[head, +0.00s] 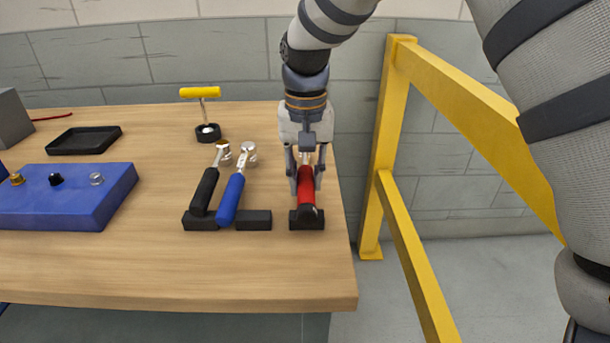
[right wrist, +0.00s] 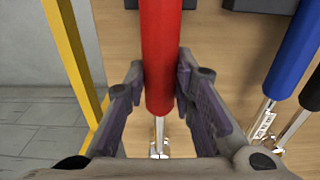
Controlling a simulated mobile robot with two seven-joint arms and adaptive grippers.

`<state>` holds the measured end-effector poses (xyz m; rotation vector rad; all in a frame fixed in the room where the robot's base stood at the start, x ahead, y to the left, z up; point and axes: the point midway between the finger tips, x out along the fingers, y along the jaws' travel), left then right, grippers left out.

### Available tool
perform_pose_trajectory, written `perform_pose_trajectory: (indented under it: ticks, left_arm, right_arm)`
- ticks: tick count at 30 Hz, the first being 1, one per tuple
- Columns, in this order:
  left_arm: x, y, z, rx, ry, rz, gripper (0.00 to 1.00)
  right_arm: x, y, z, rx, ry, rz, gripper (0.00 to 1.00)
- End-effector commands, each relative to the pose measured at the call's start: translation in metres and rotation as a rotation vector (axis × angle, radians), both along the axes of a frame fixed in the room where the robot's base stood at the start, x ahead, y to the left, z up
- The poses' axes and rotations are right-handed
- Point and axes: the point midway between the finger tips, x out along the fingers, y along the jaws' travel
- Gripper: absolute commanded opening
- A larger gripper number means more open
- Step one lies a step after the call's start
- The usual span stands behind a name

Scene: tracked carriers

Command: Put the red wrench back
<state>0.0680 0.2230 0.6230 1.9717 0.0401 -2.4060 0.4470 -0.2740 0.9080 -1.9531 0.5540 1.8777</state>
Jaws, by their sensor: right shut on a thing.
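The red wrench (head: 306,186) is near the right edge of the wooden table, its handle end over a small black block (head: 307,223) and its metal end pointing away. My right gripper (head: 306,178) is shut on its red handle from above. In the right wrist view the handle (right wrist: 161,60) passes between the two fingers (right wrist: 161,88), with the metal shaft below. I cannot tell whether the handle touches the block. My left gripper is not in view.
A blue-handled wrench (head: 231,197) and a black-handled wrench (head: 206,190) lie left, near black blocks (head: 254,220). A yellow-handled tool (head: 201,93) stands behind. A blue box (head: 72,198) and black tray (head: 85,140) are farther left. A yellow rail (head: 384,150) rises beyond the table's right edge.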

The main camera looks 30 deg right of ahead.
Motion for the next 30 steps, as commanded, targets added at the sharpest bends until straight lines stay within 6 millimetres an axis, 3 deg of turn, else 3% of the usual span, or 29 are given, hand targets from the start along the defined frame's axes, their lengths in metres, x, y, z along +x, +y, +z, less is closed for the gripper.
perform_pose_trajectory:
  ticks: [4, 5, 7, 8, 17, 20, 27, 30]
  left_arm:
    - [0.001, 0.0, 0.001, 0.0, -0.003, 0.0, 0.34]
    - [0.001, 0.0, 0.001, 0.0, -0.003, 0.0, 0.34]
    - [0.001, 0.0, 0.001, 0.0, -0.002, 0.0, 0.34]
    - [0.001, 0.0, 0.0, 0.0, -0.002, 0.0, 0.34]
    - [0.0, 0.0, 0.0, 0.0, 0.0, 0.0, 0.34]
    - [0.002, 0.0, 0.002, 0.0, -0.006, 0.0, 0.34]
    - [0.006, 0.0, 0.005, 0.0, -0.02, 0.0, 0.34]
    - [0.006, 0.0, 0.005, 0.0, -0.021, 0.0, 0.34]
  right_arm:
    - [0.0, 0.0, -0.001, -0.001, -0.001, 0.0, 0.0]
    - [0.0, 0.0, -0.003, 0.0, 0.0, 0.0, 0.26]
    - [0.0, 0.0, -0.002, 0.0, 0.0, 0.0, 0.42]
    - [0.0, 0.0, -0.002, 0.0, 0.0, 0.0, 0.44]
    - [0.0, 0.0, 0.0, 0.0, 0.0, 0.0, 0.44]
    - [0.0, 0.0, 0.017, -0.001, -0.005, 0.0, 0.44]
    - [-0.001, 0.002, 0.083, -0.001, -0.006, 0.0, 0.44]
    - [-0.002, 0.003, 0.102, 0.0, -0.002, 0.0, 0.44]
